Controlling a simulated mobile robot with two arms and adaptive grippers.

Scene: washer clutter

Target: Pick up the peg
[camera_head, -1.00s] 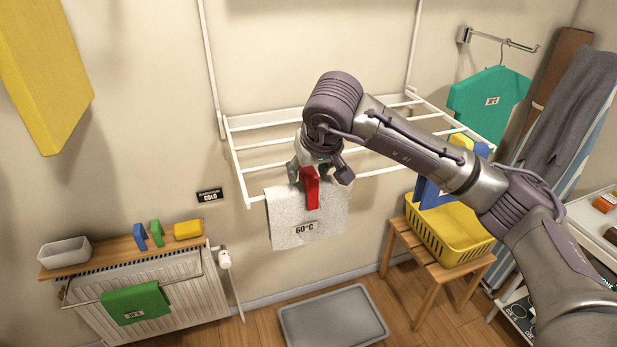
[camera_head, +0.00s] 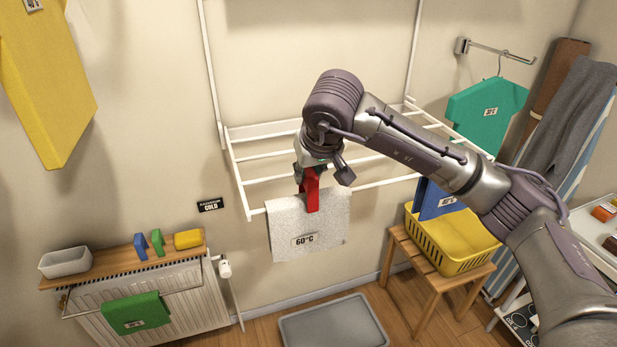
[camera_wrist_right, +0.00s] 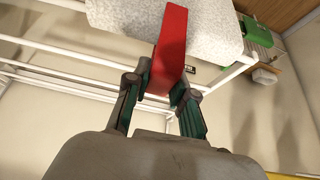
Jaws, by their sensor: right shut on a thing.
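The red peg (camera_head: 312,195) sits upright over the front rail of the white drying rack, at the top edge of a light grey towel (camera_head: 323,236) labelled 60°C. My right gripper (camera_head: 310,175) is shut on the upper part of the red peg. In the right wrist view the peg (camera_wrist_right: 172,42) stands between the two fingers of the gripper (camera_wrist_right: 162,88), with the towel behind it. A blue peg (camera_head: 140,246) and a green peg (camera_head: 157,242) stand on the shelf over the radiator. My left gripper is not in view.
The white drying rack (camera_head: 262,153) juts from the wall around my gripper. A yellow basket (camera_head: 455,243) with a blue cloth (camera_head: 437,203) stands on a wooden stool to the right. A grey tray (camera_head: 333,325) lies on the floor below. A radiator (camera_head: 170,300) is at the left.

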